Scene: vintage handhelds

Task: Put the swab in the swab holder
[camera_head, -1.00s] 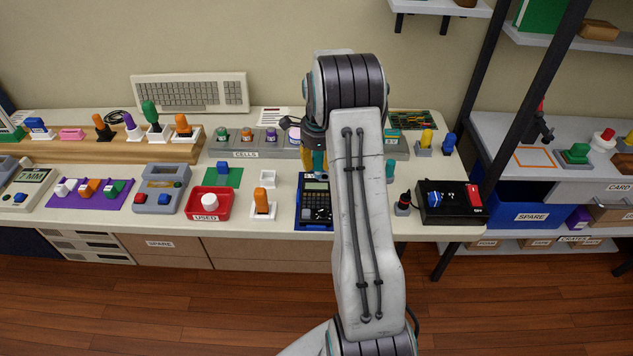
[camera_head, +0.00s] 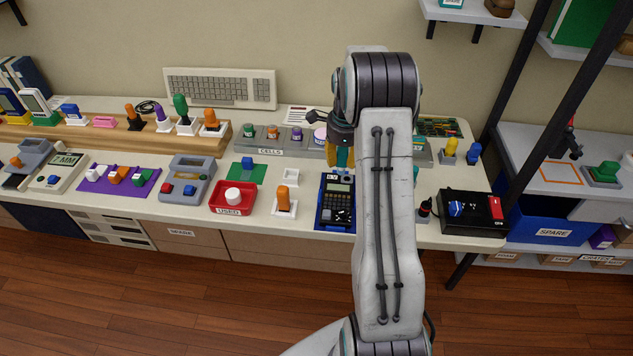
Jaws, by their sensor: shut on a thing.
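My gripper (camera_head: 342,154) is in the middle of the view, over the back of the bench near the calculator-like handheld. It is mostly hidden behind my own arm; a yellow part shows at its left. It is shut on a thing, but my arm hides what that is. I cannot make out the swab for certain. I cannot say for certain which thing is the swab holder. A small empty white square frame (camera_head: 303,178) lies left of the gripper. A white stand with an orange upright piece (camera_head: 283,198) is in front of it.
A red USED tray (camera_head: 221,211) holds a white-capped thing. A blue-edged calculator (camera_head: 334,214) lies below the gripper. A black box with blue and red knobs (camera_head: 472,212) is at the right. A grey CELLS rack (camera_head: 252,150) and a wooden rail (camera_head: 80,134) stand behind.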

